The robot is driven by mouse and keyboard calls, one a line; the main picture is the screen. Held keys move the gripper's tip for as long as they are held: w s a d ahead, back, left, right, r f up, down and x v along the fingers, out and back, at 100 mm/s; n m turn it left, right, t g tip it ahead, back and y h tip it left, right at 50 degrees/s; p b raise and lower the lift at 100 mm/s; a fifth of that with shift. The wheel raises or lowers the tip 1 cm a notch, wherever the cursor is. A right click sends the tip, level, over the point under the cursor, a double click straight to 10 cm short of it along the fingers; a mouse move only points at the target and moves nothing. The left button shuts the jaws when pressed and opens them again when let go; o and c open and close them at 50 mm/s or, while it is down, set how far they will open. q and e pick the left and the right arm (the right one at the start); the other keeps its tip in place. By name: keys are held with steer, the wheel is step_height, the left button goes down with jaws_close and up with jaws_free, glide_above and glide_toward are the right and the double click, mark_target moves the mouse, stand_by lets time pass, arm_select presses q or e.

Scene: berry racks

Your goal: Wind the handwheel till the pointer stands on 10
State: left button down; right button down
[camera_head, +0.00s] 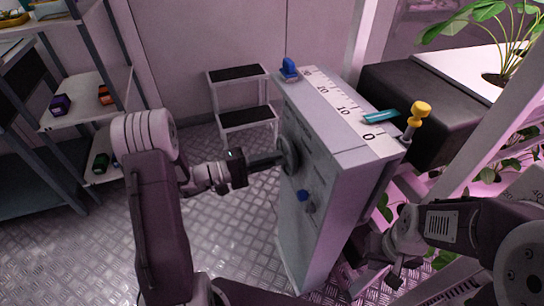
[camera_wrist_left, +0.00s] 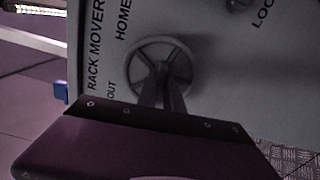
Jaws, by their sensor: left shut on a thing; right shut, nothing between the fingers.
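The grey handwheel (camera_head: 291,153) is on the left side face of a tall grey cabinet (camera_head: 322,190). It also shows in the left wrist view (camera_wrist_left: 188,62), face on. My left gripper (camera_head: 281,158) is shut on the handwheel near its middle; its fingers (camera_wrist_left: 161,80) cover part of the hub. The teal pointer (camera_head: 380,117) lies across the white scale (camera_head: 351,124) on the cabinet top, between 0 and 10. My right gripper (camera_head: 394,279) is shut and empty, low to the right of the cabinet.
A yellow-topped handle (camera_head: 420,112) rises at the right corner. A step stool (camera_head: 241,95) stands behind; shelves (camera_head: 95,120) are at left.

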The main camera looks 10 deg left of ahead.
arm_select(q)
steer(key=shift+n+p, duration=8.75)
steer(key=shift+n, duration=6.45)
steer(key=shift+n, duration=0.3)
steer(key=c, duration=1.5)
jaws_free()
